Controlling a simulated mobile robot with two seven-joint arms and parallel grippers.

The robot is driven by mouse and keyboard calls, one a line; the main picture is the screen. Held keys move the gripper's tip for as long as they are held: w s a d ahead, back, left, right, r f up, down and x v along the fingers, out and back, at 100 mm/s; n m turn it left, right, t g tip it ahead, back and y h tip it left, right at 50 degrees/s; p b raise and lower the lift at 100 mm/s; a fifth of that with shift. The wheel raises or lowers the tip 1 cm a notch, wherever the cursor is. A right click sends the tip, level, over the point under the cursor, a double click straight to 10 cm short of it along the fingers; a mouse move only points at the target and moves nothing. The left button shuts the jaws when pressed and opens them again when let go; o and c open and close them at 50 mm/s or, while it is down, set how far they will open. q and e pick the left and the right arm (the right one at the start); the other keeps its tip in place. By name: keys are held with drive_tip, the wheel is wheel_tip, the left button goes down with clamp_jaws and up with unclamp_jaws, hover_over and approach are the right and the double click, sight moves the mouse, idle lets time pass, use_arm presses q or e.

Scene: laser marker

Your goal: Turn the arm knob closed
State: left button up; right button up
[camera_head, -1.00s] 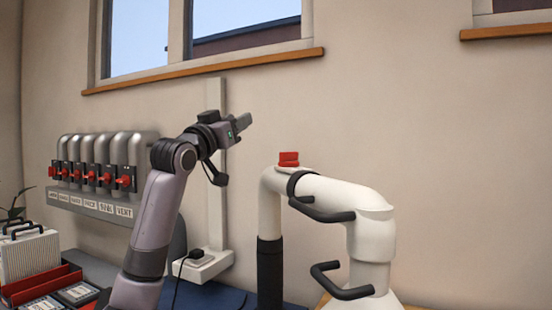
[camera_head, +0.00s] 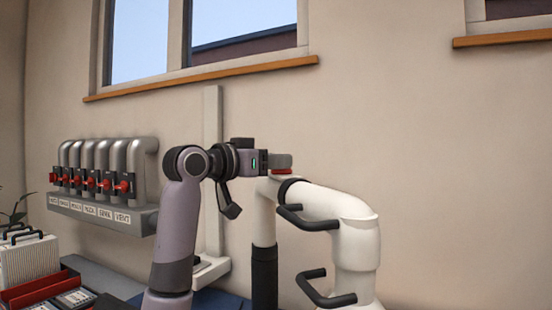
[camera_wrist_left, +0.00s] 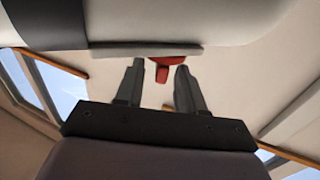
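The red arm knob (camera_head: 282,171) sits on top of the bend of the white extraction arm (camera_head: 338,205). In the head view my left gripper (camera_head: 283,160) is level with the knob's top and hides most of it. In the left wrist view the knob (camera_wrist_left: 163,74) shows between the tips of my left gripper (camera_wrist_left: 160,66), with a gap to each finger. The fingers are open and hold nothing. My right gripper is in neither view.
Black handles (camera_head: 308,220) stick out from the white arm. At the left, a wall row of grey pipes with red valves (camera_head: 106,184) stands above a label strip. A red tray (camera_head: 40,287) and a white case (camera_head: 28,258) are at the lower left.

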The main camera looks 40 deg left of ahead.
use_arm(q)
drive_tip(key=shift+w, duration=0.5)
clamp_jaws()
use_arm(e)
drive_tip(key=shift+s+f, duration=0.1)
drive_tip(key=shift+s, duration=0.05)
use_arm(q)
drive_tip(key=h, duration=0.1)
drive_tip(key=m+h+p, duration=0.1)
drive_tip(key=shift+a+m+h, duration=0.2)
drive_tip(key=shift+m+h, duration=0.1)
drive_tip(key=m+g+h+p, duration=0.1)
drive_tip(key=m+h+p, duration=0.1)
drive_tip(key=h, duration=0.1)
drive_tip(key=shift+a+r+h, duration=0.1)
drive_tip(key=shift+h, duration=0.2)
drive_tip(key=shift+m+g+h, duration=0.5)
drive_tip(key=shift+m+h, duration=0.2)
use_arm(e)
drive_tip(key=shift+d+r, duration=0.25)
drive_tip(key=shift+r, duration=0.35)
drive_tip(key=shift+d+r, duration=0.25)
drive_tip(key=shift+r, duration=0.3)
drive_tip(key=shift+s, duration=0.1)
